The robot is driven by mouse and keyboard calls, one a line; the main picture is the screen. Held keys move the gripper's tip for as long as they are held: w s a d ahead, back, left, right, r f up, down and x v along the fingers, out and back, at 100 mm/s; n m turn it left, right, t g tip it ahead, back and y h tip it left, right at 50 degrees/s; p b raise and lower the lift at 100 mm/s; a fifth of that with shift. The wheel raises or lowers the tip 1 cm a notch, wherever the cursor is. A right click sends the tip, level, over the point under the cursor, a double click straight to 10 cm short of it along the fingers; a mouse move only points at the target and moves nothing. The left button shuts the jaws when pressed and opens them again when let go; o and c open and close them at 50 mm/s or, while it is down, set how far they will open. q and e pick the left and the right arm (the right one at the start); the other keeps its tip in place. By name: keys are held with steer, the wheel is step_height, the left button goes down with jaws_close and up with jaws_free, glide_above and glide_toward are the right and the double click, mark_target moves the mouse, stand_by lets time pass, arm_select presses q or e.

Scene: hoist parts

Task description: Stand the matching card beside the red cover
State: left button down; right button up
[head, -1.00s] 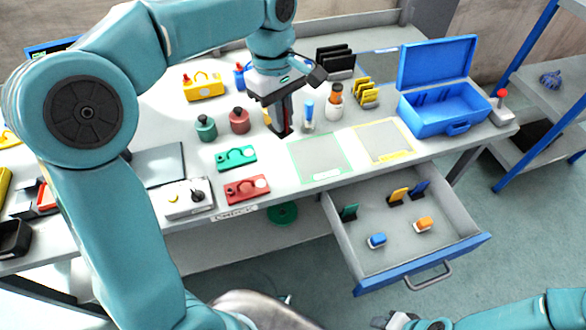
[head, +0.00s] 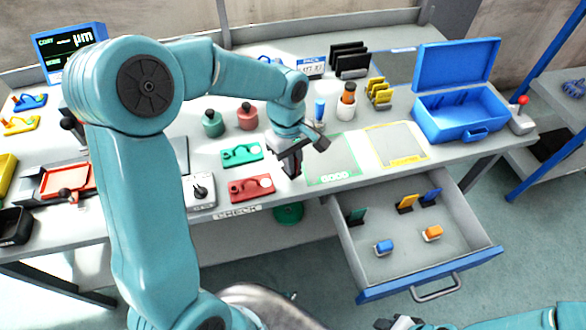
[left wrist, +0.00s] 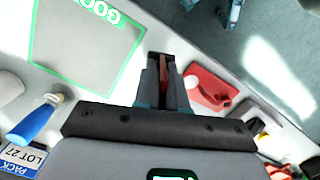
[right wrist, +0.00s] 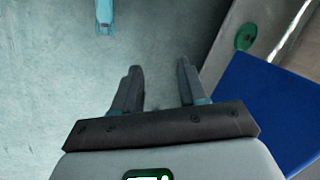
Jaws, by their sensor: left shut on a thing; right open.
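The red cover (head: 251,187) lies flat near the front edge of the bench; it also shows in the left wrist view (left wrist: 212,88). My left gripper (head: 291,173) is shut on a thin red card (left wrist: 166,82), seen edge-on between the fingers in the left wrist view. The gripper points down just right of the red cover and appears apart from it. Whether the card touches the bench is hidden. My right gripper (right wrist: 160,75) is open and empty, away from the bench over the floor.
A green cover (head: 241,152) lies behind the red one. The green-framed GOOD mat (head: 333,173) is right of my left gripper. A grey box with a knob (head: 199,203) stands left. The open drawer (head: 462,238) below holds cards and small blocks.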

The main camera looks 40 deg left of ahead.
arm_select(q)
steer(key=shift+f, duration=1.85)
steer(key=shift+f, duration=0.2)
steer(key=c, duration=1.2)
jaws_free()
steer(key=shift+r, duration=0.15)
steer(key=r, duration=0.4)
steer(key=a+r, duration=0.1)
steer(key=r, duration=0.7)
steer(key=shift+w+a+p, duration=0.2)
steer(key=shift+w+p, duration=0.05)
steer(key=shift+p, duration=0.1)
